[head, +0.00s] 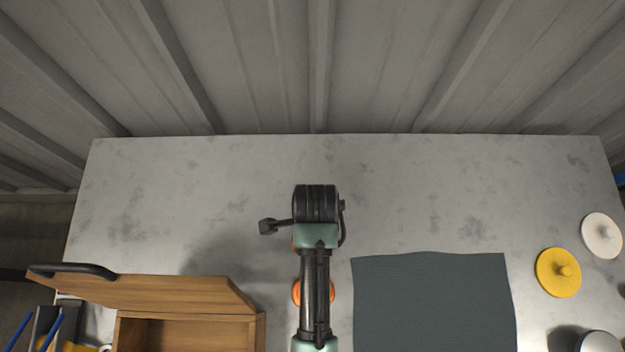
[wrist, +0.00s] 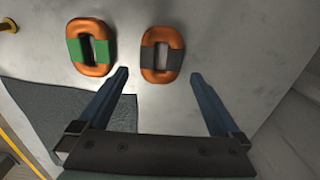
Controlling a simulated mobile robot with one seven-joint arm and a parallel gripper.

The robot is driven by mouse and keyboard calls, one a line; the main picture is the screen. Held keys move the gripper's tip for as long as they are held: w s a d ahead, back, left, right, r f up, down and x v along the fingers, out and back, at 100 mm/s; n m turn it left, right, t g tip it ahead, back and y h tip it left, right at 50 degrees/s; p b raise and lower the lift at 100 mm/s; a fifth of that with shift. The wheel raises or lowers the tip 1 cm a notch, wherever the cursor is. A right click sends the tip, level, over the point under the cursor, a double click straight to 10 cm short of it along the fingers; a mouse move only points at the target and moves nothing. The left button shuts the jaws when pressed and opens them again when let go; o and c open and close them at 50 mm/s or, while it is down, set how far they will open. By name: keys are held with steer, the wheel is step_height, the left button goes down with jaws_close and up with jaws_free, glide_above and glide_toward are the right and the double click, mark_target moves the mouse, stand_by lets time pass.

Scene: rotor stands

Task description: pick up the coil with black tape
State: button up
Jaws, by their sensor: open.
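The coil with black tape (wrist: 148,56) is an orange oval ring with dark tape bands on both sides of its slot. It lies on the grey table in the wrist view, ahead of my gripper (wrist: 159,75) and, in the picture, between its fingertips. My gripper is open and empty, with its two blue fingers apart on either side of the coil's lower end. I cannot tell its height above the coil. A similar orange coil with green tape (wrist: 101,51) lies just left of it. In the head view, my arm hides the fingers and most of an orange shape beneath it.
A dark cloth mat (head: 433,305) lies right of my arm. A wooden box (head: 190,317) with a raised board and black handle (head: 72,269) stands at left. A yellow knobbed disc (head: 558,273) and a white knobbed disc (head: 602,236) lie at right. The table's far part is clear.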

steer(key=shift+a+f, duration=0.2)
steer(key=shift+f, duration=2.75)
jaws_close()
steer(key=shift+w+r, duration=0.1)
